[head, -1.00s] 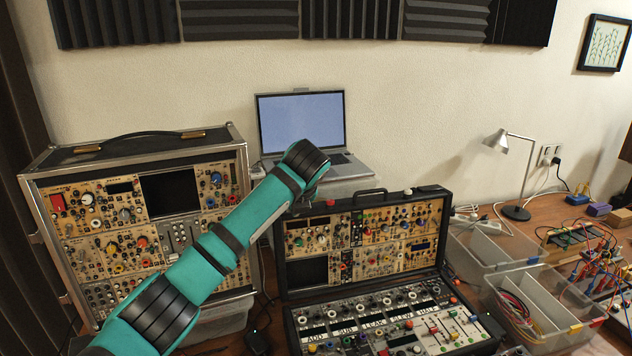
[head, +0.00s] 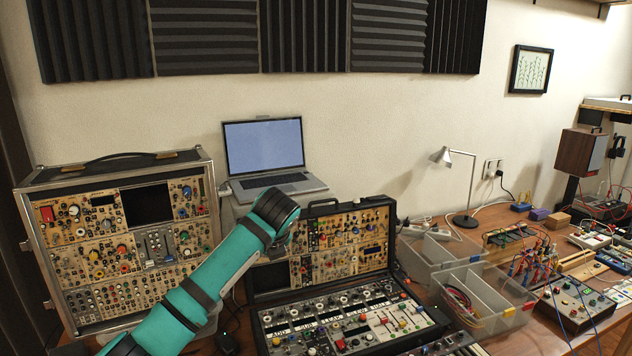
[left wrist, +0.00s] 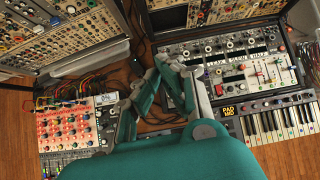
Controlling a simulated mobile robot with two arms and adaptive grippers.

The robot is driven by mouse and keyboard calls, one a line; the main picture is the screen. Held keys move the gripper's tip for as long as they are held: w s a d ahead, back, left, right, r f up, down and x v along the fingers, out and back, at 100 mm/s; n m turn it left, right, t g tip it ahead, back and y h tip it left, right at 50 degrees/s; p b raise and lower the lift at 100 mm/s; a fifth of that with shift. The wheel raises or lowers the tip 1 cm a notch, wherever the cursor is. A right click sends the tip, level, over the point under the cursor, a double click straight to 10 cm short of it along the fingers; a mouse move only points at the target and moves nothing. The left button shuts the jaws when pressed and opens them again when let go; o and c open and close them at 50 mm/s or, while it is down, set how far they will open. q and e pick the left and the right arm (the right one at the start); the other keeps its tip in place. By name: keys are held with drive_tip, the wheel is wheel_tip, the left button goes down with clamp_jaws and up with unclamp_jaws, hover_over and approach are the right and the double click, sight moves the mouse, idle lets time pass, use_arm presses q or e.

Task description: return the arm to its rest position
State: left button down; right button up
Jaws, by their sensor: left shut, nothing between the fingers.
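My left arm (head: 205,290) comes in from the lower left in the head view and reaches up in front of the synth cases. Its dark-banded far end (head: 277,208) overlaps the top left corner of the open synth case. In the left wrist view the left gripper (left wrist: 172,72) is shut and empty, above the bench between the synth cases. My right arm and gripper are in neither view.
A tall synth case (head: 130,171) stands at left, an open synth case (head: 345,215) in the middle. A laptop (head: 262,147) is behind. Clear bins (head: 500,318), a lamp (head: 443,158) and patch modules (head: 530,260) are at right. A keyboard (left wrist: 277,122) shows in the left wrist view.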

use_arm(q)
drive_tip(key=s+d+f+n+g+h, duration=0.1)
drive_tip(key=s+f+n+h, duration=0.1)
drive_tip(key=s+f+n, duration=0.65)
drive_tip(key=s+d+f+n+g+h, duration=0.1)
drive_tip(key=s+f+n+g+h, duration=0.15)
drive_tip(key=s+f, duration=0.95)
drive_tip(key=s+a+f+n+y, duration=0.1)
drive_tip(key=s+a+f+n, duration=0.1)
drive_tip(key=s+a+n, duration=0.5)
drive_tip(key=s+a+f+n, duration=0.1)
drive_tip(key=s+f+n, duration=0.3)
drive_tip(key=s, duration=0.6)
drive_tip(key=s+a+f+n+y, duration=0.1)
drive_tip(key=s+a+n, duration=0.3)
drive_tip(key=s+n, duration=0.4)
wheel_tip(320, 180, down, 28)
drive_tip(key=s+m+g+b, duration=0.1)
drive_tip(key=s+g+b, duration=0.1)
drive_tip(key=b, duration=0.1)
drive_tip(key=s+a+f+g+b, duration=0.1)
drive_tip(key=s+a+f, duration=0.2)
drive_tip(key=s+f, duration=1.4)
drive_tip(key=shift+s+f+b, duration=0.25)
drive_tip(key=shift+f+b, duration=0.05)
drive_tip(key=shift+f, duration=0.65)
